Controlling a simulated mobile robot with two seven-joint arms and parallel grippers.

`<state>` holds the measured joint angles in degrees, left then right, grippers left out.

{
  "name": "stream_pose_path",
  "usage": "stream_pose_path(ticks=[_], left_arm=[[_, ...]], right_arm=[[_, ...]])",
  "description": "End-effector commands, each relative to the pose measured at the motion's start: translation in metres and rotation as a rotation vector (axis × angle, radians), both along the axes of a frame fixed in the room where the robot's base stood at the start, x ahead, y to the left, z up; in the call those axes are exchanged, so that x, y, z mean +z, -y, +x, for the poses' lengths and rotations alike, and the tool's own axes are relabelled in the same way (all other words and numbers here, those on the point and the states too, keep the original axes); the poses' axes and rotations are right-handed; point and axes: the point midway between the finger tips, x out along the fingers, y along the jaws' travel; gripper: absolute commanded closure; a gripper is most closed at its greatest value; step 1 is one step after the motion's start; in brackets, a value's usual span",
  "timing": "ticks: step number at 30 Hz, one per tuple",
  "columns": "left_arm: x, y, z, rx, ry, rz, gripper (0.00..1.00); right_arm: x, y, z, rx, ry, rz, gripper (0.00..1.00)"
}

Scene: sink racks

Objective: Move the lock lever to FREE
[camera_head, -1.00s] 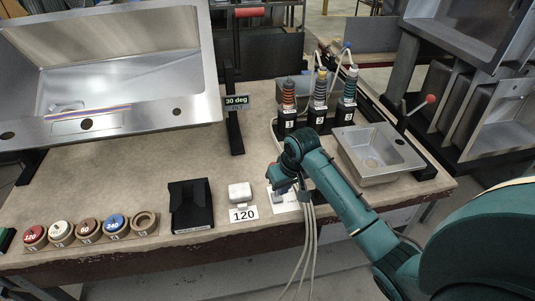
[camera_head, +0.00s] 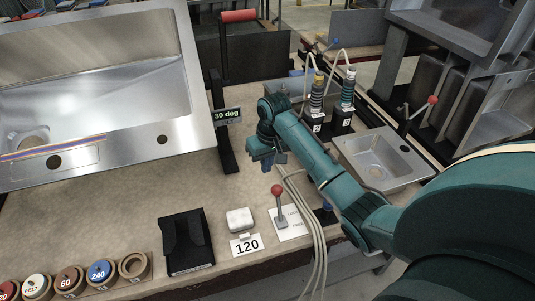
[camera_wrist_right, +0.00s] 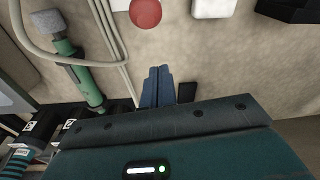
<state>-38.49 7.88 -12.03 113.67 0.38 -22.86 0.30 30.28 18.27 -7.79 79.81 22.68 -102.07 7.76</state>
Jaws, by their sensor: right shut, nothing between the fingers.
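A small lever with a red ball knob (camera_head: 277,190) stands on a white labelled plate (camera_head: 293,228) near the front of the bench. Its grey stem looks nearly upright in the head view; I cannot read the plate's lettering for certain. The red knob (camera_wrist_right: 145,12) also shows at the top of the right wrist view. My right gripper (camera_head: 281,161) is above the bench, behind the lever and apart from it. Its blue fingers (camera_wrist_right: 158,78) are together and empty in the wrist view. My left gripper is not in view.
Black-based tools (camera_head: 342,118) and a small sink (camera_head: 378,160) stand behind my right arm. A large tilted sink (camera_head: 120,125) is at left.

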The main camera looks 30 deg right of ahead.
Motion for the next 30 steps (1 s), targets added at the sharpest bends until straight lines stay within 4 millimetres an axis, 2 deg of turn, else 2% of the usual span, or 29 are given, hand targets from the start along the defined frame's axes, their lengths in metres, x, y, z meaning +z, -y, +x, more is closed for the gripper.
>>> stream_pose_path(ticks=[1, 6, 12, 16, 30], left_arm=[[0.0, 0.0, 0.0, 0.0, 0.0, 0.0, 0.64], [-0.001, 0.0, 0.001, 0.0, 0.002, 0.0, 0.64], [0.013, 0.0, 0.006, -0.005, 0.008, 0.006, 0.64], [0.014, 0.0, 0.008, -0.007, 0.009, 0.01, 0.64], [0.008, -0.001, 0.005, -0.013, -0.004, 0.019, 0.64]], right_arm=[[-0.012, -0.001, 0.0, -0.001, -0.005, 0.0, 1.0], [-0.042, -0.002, 0.003, 0.001, -0.003, 0.0, 1.0], [-0.032, -0.002, -0.021, 0.001, 0.001, -0.001, 1.0], [-0.031, -0.003, -0.031, 0.001, 0.001, -0.001, 1.0], [-0.031, -0.003, -0.034, 0.001, 0.003, -0.001, 1.0]])
